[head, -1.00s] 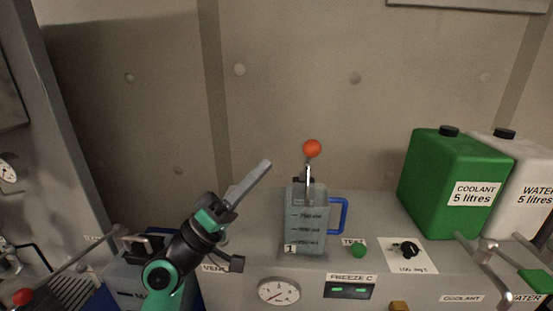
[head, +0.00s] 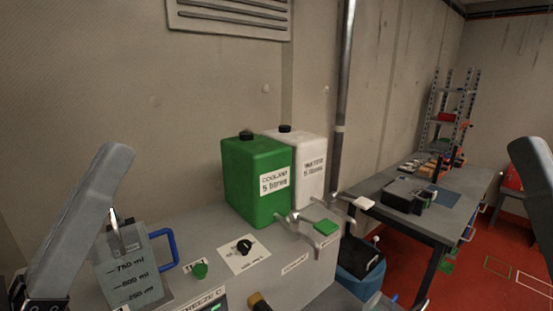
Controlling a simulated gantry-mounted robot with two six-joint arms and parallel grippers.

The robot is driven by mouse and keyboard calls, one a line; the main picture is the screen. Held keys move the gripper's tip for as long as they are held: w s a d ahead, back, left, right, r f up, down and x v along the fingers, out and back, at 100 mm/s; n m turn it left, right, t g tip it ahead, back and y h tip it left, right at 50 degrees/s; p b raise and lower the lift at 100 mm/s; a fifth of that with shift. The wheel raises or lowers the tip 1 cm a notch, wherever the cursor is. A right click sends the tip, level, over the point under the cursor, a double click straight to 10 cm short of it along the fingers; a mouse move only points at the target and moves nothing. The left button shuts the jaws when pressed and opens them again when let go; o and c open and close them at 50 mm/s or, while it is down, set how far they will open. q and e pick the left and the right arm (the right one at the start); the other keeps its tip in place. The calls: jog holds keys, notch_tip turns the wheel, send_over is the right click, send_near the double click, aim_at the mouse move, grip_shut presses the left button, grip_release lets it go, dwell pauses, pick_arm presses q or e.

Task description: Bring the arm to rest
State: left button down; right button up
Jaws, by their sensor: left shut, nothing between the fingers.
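My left gripper (head: 116,158) stands upright at the left of the head view, close to the camera. Its grey fingers are together and hold nothing. It partly covers the left side of a clear measuring jug (head: 135,268) with a blue handle. I cannot tell how far apart they are. A grey finger of what looks like my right gripper (head: 532,168) shows at the right edge. The rest of it is out of the picture, so its opening cannot be judged.
A green coolant can (head: 250,192) and a white water can (head: 308,150) stand on the grey bench (head: 205,235), behind taps. A black knob (head: 244,246) and green button (head: 200,271) are in front. A table (head: 440,212) stands farther right on red floor.

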pick_arm(q)
jog(key=s+a+r+n+t+y, duration=0.1)
jog(key=s+a+n+t+y, duration=0.3)
jog(key=y, duration=0.6)
notch_tip(320, 180, up, 28)
jog(key=w+a+m+g+p, duration=0.1)
jog(key=w+p, duration=0.1)
jog(key=p, duration=2.6)
jog(key=shift+w+a, duration=0.3)
